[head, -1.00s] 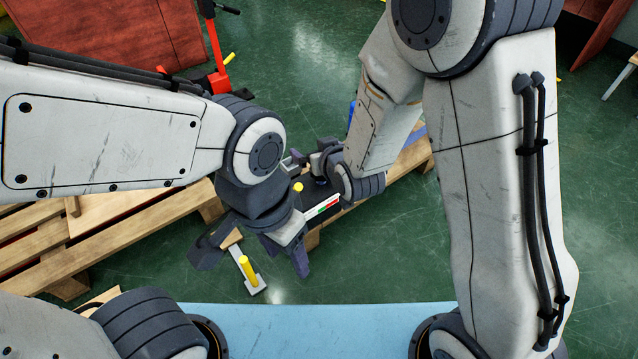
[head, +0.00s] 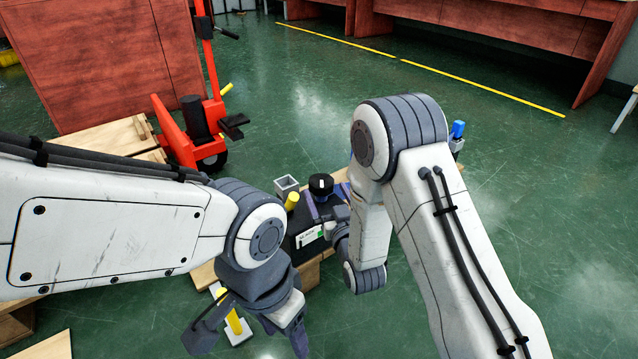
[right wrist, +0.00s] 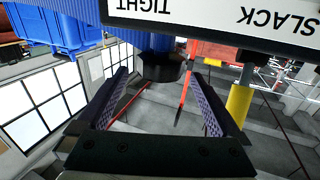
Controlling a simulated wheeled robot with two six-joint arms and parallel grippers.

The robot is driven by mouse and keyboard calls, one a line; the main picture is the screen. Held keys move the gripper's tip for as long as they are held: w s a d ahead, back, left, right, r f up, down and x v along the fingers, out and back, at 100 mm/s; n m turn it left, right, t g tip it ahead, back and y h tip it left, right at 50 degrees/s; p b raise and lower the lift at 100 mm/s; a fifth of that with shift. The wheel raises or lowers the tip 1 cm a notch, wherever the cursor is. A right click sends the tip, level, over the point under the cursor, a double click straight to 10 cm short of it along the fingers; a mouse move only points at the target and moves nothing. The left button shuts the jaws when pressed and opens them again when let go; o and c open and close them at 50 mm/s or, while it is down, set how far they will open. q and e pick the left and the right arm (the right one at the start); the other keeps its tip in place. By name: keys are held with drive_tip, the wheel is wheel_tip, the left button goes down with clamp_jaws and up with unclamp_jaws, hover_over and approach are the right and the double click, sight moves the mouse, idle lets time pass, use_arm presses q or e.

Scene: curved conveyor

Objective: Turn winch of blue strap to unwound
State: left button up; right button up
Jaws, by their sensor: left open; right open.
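The winch (head: 321,185) has a dark round top with a white mark and a blue part below, on a dark box in the head view. In the right wrist view, a dark hub (right wrist: 160,68) on a blue cylinder sits between the fingertips of my open right gripper (right wrist: 160,85); I cannot tell whether they touch. A white label plate (right wrist: 230,22) reads "TIGHT" and "SLACK" upside down. My right gripper also shows beside the winch in the head view (head: 328,212). My left gripper (head: 250,338) is open and empty, lower left of the box.
A yellow handle (head: 234,321) on a pale base stands between the left fingers as seen from above. A grey square tube (head: 286,185) and a yellow post (head: 292,201) stand near the winch. A red pallet jack (head: 190,125) is behind, left.

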sight(318, 176)
drive_tip(key=b+x, duration=0.1)
drive_tip(key=x, duration=0.2)
drive_tip(key=b+x, duration=0.1)
drive_tip(key=x, duration=0.2)
drive_tip(key=shift+f+b, duration=0.25)
drive_tip(key=shift+b, duration=0.1)
drive_tip(key=shift+w+a+r, duration=0.15)
drive_tip(key=shift+w, duration=0.55)
drive_tip(key=c, duration=1.2)
